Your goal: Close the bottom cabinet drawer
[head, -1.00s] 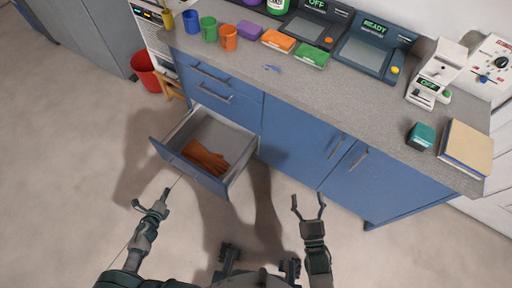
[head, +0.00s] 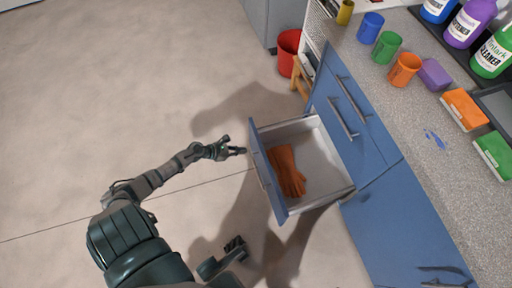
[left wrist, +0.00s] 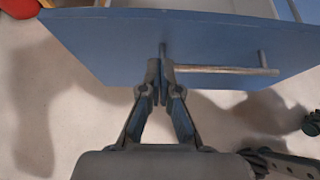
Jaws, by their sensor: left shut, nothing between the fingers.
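The bottom cabinet drawer (head: 268,180) is pulled out of the blue cabinet, with an orange pair of gloves (head: 286,171) lying inside. My left gripper (head: 241,150) is shut and empty, just in front of the drawer's outer face near its far end. In the left wrist view, the closed fingertips (left wrist: 162,62) overlap the blue drawer front (left wrist: 110,45), at the left end of its bar handle (left wrist: 220,70). I cannot tell whether they touch it.
The blue cabinet (head: 365,130) carries a grey counter (head: 425,110) with cups, sponges and bottles. A red bucket (head: 288,50) and a small wooden stool (head: 299,80) stand beyond the drawer. The floor to the left is clear.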

